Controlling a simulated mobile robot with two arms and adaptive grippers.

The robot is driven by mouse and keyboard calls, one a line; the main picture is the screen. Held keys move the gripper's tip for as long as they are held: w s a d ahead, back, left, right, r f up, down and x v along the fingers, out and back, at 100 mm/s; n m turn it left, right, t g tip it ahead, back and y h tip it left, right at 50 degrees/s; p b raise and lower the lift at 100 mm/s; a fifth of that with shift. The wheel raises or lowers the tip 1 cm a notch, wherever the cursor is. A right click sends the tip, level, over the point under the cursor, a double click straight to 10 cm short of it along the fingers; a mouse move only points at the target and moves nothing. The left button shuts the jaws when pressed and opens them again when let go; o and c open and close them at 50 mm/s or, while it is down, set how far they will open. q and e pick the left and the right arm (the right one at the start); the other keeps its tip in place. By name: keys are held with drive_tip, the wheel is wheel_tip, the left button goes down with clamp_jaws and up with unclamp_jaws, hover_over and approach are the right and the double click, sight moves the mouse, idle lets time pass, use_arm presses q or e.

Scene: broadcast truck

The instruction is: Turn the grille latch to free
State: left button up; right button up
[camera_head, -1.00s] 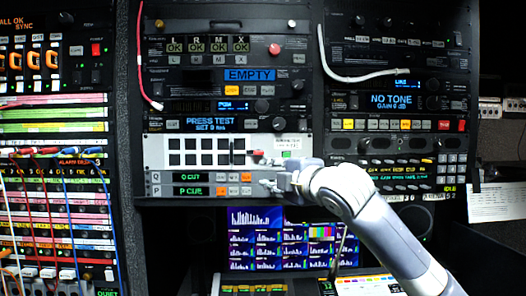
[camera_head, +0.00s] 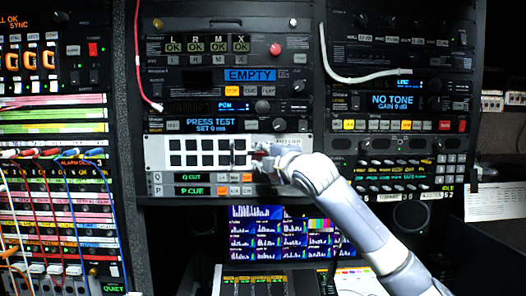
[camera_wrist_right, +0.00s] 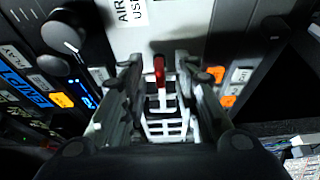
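The white grille panel (camera_head: 152,151) with dark square openings is set in the middle rack, below the PRESS TEST display. The red latch (camera_wrist_right: 159,70) shows in the right wrist view, in front of the pale panel. My right gripper (camera_head: 262,153) is at the right end of the grille in the head view and covers most of the latch area. In the right wrist view my right gripper (camera_wrist_right: 164,76) is open, with one finger on each side of the red latch. Contact with the latch cannot be told. My left gripper is not in view.
Q CUT and P CUE rows (camera_head: 192,177) with lit buttons lie just below the grille. A knob (camera_head: 279,125) sits just above my gripper. A white cable (camera_head: 362,79) hangs on the right rack. Patch cables (camera_head: 105,205) hang at the left. A monitor (camera_head: 260,238) stands below.

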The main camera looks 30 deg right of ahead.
drive_tip(key=shift+c, duration=0.5)
clamp_jaws()
drive_tip(key=shift+f, duration=0.15)
drive_tip(key=m+h+b, duration=0.2)
drive_tip(key=m+b, duration=0.2)
drive_tip(key=m, duration=0.2)
drive_tip(key=m+t+h+b, duration=0.1)
drive_tip(key=m+h+b, duration=0.2)
drive_tip(key=m+b, duration=0.2)
drive_tip(key=f+m+t+h+b, duration=0.1)
drive_tip(key=m+h+b, duration=0.1)
drive_tip(key=m+b, duration=0.3)
drive_tip(key=shift+w+a+m, duration=0.15)
drive_tip(key=shift+a+m, duration=0.05)
drive_tip(key=shift+m, duration=0.7)
drive_tip(key=shift+w+a+m, duration=0.15)
drive_tip(key=shift+a+m, duration=0.05)
drive_tip(key=shift+m, duration=0.7)
drive_tip(key=shift+m+g+h+b, duration=0.3)
drive_tip(key=shift+m+h+b, duration=0.15)
drive_tip(key=shift+m+h, duration=0.65)
drive_tip(key=shift+m, duration=0.5)
